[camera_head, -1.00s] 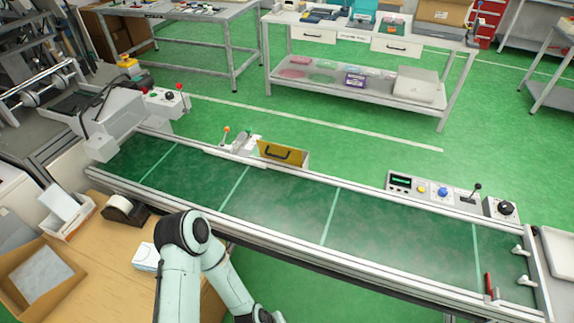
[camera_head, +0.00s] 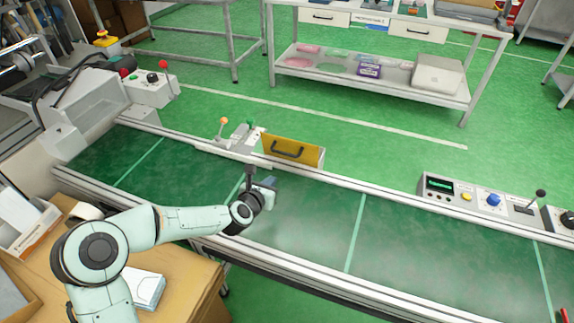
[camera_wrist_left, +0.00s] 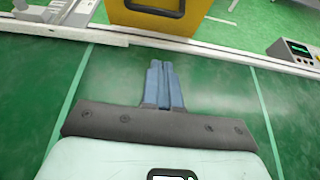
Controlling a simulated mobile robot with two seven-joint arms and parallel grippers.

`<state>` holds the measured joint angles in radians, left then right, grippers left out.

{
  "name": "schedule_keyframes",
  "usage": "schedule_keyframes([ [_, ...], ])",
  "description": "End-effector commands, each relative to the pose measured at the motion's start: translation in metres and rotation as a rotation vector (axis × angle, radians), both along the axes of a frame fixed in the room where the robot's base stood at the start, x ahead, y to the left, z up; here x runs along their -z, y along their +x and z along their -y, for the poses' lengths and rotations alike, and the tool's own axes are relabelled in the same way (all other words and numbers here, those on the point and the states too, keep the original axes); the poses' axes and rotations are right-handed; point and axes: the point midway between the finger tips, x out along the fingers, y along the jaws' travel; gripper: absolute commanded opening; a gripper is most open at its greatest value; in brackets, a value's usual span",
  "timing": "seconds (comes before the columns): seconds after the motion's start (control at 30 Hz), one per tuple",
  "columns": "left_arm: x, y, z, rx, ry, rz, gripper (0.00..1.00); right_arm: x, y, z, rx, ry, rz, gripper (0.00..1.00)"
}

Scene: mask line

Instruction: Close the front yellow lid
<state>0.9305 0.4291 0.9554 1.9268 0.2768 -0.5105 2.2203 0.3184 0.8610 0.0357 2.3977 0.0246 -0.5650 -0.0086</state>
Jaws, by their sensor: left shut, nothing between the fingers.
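The yellow lid (camera_head: 291,150) with its black handle stands at a steep tilt at the far edge of the conveyor, in front of a pale box. It also shows at the top of the left wrist view (camera_wrist_left: 158,16), cut off by the picture's upper edge. My left gripper (camera_head: 268,184) is over the green belt, on the near side of the lid and slightly left of it. Its blue fingers (camera_wrist_left: 162,82) are together and empty, pointing toward the lid, with a gap between. My right gripper is not in view.
The green belt (camera_head: 310,220) is clear. A small lever unit (camera_head: 238,138) stands left of the lid. A control panel (camera_head: 485,200) is at the far right rail. A cardboard surface with a white box (camera_head: 146,289) lies under my left arm.

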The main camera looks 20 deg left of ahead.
Motion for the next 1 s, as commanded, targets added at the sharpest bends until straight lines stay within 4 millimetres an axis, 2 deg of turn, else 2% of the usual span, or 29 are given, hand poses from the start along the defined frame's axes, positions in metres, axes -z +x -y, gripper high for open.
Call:
schedule_keyframes([
  [0.33, 0.030, 0.064, 0.000, 0.005, -0.002, 0.000, 0.00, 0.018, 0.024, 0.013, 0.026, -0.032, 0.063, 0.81],
  [0.47, 0.040, 0.087, -0.001, 0.005, 0.000, -0.001, 0.00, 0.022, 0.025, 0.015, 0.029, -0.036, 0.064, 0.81],
  [0.5, 0.032, 0.092, -0.002, 0.004, 0.001, 0.002, 0.00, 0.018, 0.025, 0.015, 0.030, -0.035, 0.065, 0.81],
  [0.7, 0.024, 0.112, -0.004, 0.003, 0.001, -0.001, 0.00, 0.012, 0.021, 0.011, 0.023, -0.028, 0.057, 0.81],
  [1.0, 0.022, 0.120, -0.005, 0.003, 0.001, -0.001, 0.00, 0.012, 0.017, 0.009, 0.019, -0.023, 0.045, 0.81],
])
